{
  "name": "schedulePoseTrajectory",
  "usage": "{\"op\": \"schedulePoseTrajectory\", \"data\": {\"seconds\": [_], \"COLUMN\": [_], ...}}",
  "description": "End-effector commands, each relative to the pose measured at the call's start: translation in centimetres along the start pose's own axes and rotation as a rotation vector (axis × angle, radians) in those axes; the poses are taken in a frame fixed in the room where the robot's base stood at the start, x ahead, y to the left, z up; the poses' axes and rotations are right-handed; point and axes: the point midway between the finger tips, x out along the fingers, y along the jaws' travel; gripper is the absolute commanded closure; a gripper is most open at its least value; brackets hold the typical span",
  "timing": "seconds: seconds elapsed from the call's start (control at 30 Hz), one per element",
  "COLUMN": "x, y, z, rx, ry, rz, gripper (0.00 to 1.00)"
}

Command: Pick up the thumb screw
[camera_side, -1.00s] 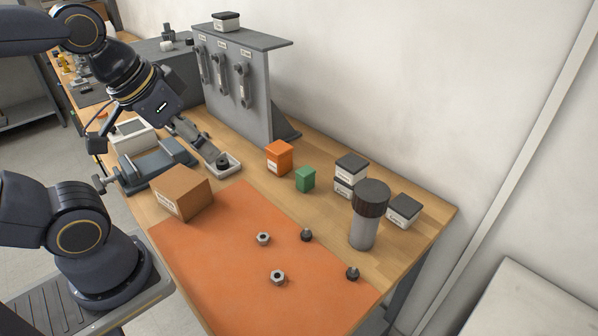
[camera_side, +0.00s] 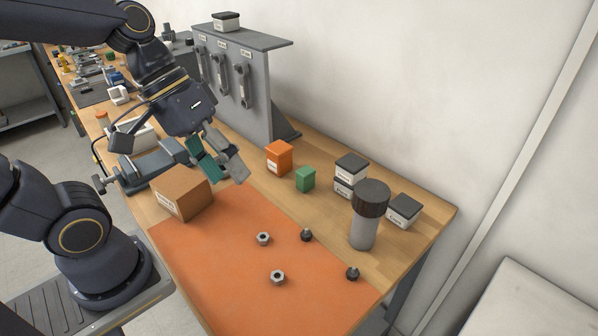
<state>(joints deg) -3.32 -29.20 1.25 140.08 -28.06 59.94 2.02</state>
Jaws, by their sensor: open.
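Two small dark thumb screws, as they appear, stand on the orange mat (camera_side: 200,250): one near its right edge (camera_side: 306,235), the other near its front right corner (camera_side: 352,274). Two silver hex nuts with dark centres, one farther back (camera_side: 263,239) and one nearer (camera_side: 277,277), lie to the left of them. My gripper (camera_side: 228,181) is open, its fingers apart and pointing down above the back of the mat, beside the cardboard box. It is well left of and behind the dark screws.
A brown cardboard box (camera_side: 182,193) stands at the mat's back left. Orange (camera_side: 279,157) and green (camera_side: 305,179) boxes, white dark-lidded boxes (camera_side: 404,211) and a tall dark-capped cylinder (camera_side: 364,228) line the right side. A grey rack (camera_side: 262,95) stands behind. The mat's middle is mostly clear.

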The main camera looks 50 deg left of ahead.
Motion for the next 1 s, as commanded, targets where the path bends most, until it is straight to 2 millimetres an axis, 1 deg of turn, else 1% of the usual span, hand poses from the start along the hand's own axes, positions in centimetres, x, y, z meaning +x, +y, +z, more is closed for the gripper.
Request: {"op": "schedulePoseTrajectory", "data": {"seconds": [0.03, 0.13, 0.2, 0.27, 0.37, 0.4, 0.47, 0.53, 0.63, 0.7, 0.8, 0.9, 0.97, 1.0], "x": [1.0, 2.8, 4.2, 5.4, 7.7, 8.7, 10.4, 12.4, 15.2, 16.8, 18.5, 19.3, 19.7, 20.0], "y": [0.4, 1.3, 1.5, 1.1, -0.5, -1.5, -3.5, -6.1, -9.9, -12.1, -14.1, -15.0, -15.0, -14.7], "z": [-0.5, -2.0, -3.6, -5.3, -8.3, -9.4, -10.9, -12.2, -12.7, -12.3, -11.1, -10.3, -10.3, -10.5], "rx": [-0.1, -0.311, -0.479, -0.63, -0.883, -0.984, -1.136, -1.304, -1.508, -1.613, -1.707, -1.753, -1.766, -1.765], "ry": [-0.067, -0.182, -0.252, -0.302, -0.362, -0.381, -0.398, -0.411, -0.424, -0.436, -0.464, -0.48, -0.481, -0.478], "rz": [0.052, 0.171, 0.257, 0.331, 0.444, 0.486, 0.542, 0.597, 0.644, 0.653, 0.648, 0.647, 0.65, 0.652], "gripper": [0.42, 0.42, 0.42, 0.42, 0.42, 0.42, 0.42, 0.42, 0.42, 0.42, 0.42, 0.42, 0.42, 0.42]}}
